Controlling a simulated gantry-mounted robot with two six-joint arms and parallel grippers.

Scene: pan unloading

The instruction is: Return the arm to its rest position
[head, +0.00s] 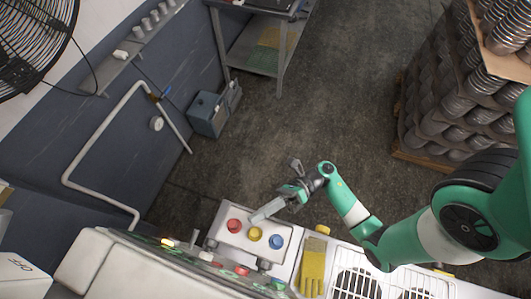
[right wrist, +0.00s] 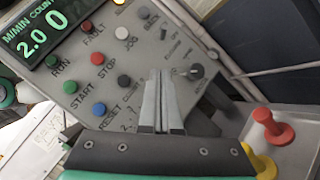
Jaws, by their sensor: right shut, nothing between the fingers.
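My right arm, green and white, comes in from the right in the head view. Its gripper (head: 258,214) is over a white box (head: 222,242) carrying a red knob (head: 235,226), a yellow knob (head: 255,234) and a blue knob (head: 277,241). In the right wrist view the two grey fingers (right wrist: 160,78) are together and hold nothing. They point toward a grey control panel (right wrist: 135,75) with coloured buttons and a green-lit display (right wrist: 40,28); I cannot tell the gap to it. My left gripper is not in view.
A yellow glove-like item (head: 313,265) and white grilles with fans (head: 360,282) lie right of the knob box. Stacked cans (head: 440,110) stand on a pallet at the right. A table (head: 250,50) and toolbox (head: 212,113) stand farther back. The floor between is clear.

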